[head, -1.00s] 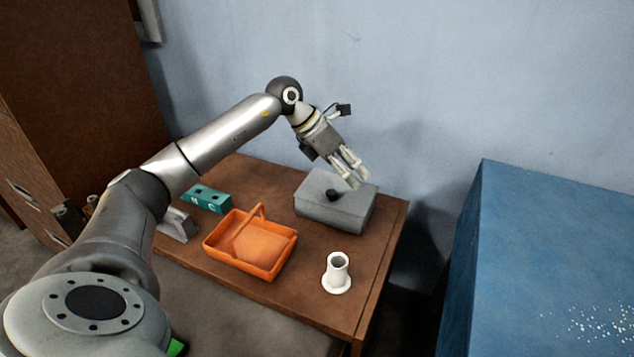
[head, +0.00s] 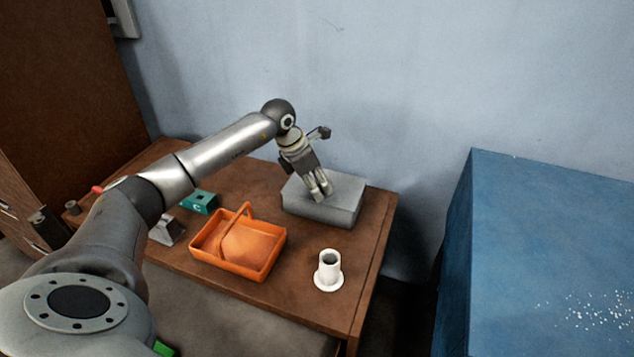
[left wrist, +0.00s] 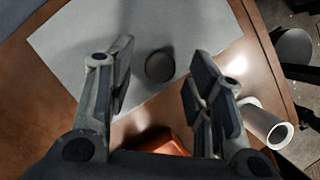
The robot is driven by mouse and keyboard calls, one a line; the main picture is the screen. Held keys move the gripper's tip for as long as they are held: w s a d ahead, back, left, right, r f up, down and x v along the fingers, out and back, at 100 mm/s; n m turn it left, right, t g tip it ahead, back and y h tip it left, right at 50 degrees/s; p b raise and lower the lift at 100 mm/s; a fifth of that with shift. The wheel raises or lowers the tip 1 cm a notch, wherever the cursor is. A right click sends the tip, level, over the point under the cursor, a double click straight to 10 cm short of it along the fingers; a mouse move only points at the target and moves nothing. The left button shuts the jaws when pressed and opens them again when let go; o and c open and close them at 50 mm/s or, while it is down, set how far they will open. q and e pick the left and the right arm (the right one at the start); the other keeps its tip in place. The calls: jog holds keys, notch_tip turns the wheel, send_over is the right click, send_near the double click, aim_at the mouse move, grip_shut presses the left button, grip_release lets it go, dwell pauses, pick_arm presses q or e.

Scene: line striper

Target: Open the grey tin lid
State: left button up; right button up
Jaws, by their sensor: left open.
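The grey tin (head: 335,207) stands on the brown table with its lid lying flat on top. My left gripper (head: 323,194) is over the tin, fingers pointing down at the lid. In the left wrist view the grey lid (left wrist: 75,45) fills the upper part, with a dark round knob (left wrist: 160,66) on it. The open fingers of the left gripper (left wrist: 158,85) lie on either side of the knob in that view, with clear space between. I cannot tell how high the tips are above the lid. In the head view the fingers hide the knob. My right gripper is not in view.
An orange basket (head: 208,251) with a raised handle stands left of the tin. A white flanged tube (head: 329,268) stands near the right edge. A teal block (head: 201,202) and a grey wedge (head: 166,232) sit farther left. A blue box (head: 540,240) is at right.

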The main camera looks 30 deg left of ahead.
pick_arm(q)
jog(key=shift+f, duration=0.15)
jog(key=shift+c, duration=0.4)
jog(key=shift+w, duration=0.1)
grip_shut()
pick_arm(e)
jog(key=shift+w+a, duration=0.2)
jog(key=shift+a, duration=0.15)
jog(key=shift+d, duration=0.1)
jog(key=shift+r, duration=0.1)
